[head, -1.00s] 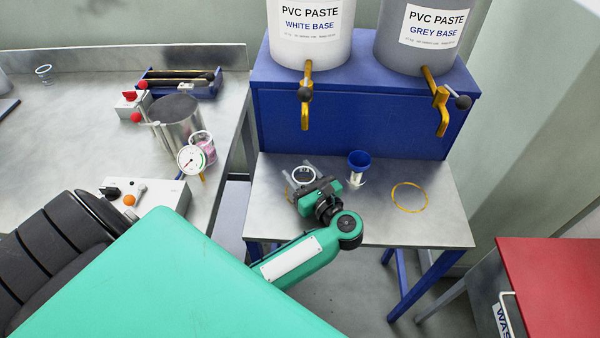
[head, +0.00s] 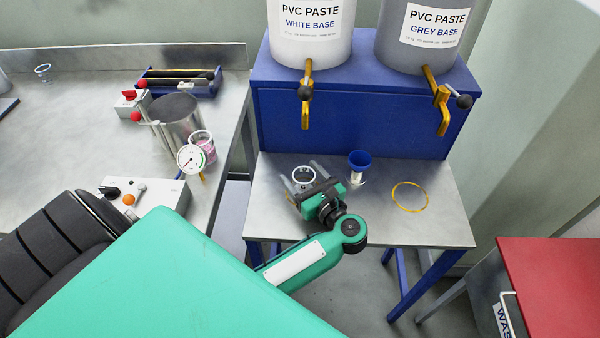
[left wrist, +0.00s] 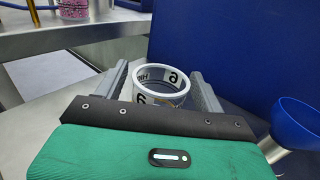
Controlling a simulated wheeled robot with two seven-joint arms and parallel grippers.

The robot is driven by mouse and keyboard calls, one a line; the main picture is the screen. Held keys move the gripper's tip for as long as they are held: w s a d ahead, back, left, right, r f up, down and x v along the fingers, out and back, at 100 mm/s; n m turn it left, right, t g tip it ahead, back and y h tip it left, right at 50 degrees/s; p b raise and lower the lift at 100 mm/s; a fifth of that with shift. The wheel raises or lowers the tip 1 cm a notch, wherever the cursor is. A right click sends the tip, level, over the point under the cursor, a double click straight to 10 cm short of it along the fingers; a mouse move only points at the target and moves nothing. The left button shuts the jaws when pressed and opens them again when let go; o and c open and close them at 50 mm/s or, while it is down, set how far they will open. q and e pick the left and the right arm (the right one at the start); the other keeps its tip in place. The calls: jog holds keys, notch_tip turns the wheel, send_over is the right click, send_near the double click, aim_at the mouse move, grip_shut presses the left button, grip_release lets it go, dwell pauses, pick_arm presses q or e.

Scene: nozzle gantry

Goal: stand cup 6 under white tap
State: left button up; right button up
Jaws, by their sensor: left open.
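Cup 6 (head: 304,178) is a small clear cup with a pale rim. It stands upright on the metal stand, roughly below the white tap (head: 305,100), a brass spout on the white tank. The left wrist view shows its "6" label, with the cup (left wrist: 160,86) between my spread fingers. My left gripper (head: 300,173) is open, with one finger on each side of the cup. In the left wrist view there seems to be a gap beside each finger. The lower part of the cup is hidden by the gripper. My right gripper is not in view.
A blue funnel (head: 359,161) stands just right of the cup. A yellow ring (head: 409,197) marks the stand top below the grey tap (head: 441,108). The blue tank box (head: 350,118) rises behind. A side bench (head: 75,125) at left holds a pot and a gauge.

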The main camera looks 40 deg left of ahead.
pick_arm(q)
jog(key=b+v, duration=0.2)
jog(key=v, duration=0.7)
jog(key=shift+s+d+f, duration=0.1)
jog(key=shift+d+f, duration=0.05)
jog(key=shift+d, duration=0.2)
jog(key=shift+s+d, duration=0.2)
jog(key=shift+d, duration=0.3)
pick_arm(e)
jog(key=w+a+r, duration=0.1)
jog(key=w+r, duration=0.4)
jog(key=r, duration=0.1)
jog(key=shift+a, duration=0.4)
